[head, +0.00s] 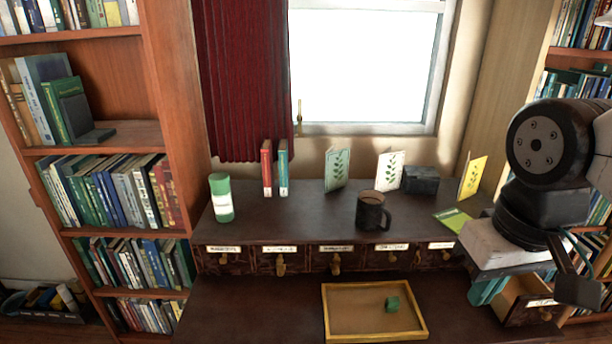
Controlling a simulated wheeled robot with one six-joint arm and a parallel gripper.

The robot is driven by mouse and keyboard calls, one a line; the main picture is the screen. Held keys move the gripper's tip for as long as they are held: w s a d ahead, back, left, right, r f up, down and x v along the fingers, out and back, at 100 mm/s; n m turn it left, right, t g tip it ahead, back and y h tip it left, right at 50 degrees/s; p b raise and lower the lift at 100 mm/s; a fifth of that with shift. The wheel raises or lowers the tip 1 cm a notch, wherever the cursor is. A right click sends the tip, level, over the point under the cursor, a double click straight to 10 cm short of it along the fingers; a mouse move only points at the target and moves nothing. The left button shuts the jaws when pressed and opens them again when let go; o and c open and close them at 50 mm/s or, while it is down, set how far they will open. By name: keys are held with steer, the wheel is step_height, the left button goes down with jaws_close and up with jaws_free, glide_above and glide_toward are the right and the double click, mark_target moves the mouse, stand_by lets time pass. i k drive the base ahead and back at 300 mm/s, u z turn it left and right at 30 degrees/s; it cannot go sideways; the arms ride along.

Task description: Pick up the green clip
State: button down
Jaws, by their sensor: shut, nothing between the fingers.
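A small green block-like thing, which I take to be the green clip (392,304), lies in the right half of a shallow wood-rimmed tray (376,338) on the lower front desk surface. Its exact shape is too small to tell. My gripper (486,291) is at the right, with teal fingers pointing down. It is shut and empty, well to the right of the tray and apart from the clip. Nothing hides the clip.
On the raised shelf stand a green-white cylinder (221,198), a red book (266,168), a teal book (283,168), a black mug (373,212), cards (337,169) and a dark box (420,180). An open drawer (532,303) juts out near my gripper. Desk left of the tray is clear.

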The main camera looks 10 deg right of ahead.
mark_target(392, 303)
steer(key=z, duration=3.25)
steer(key=k, duration=1.6)
steer(key=u, duration=2.35)
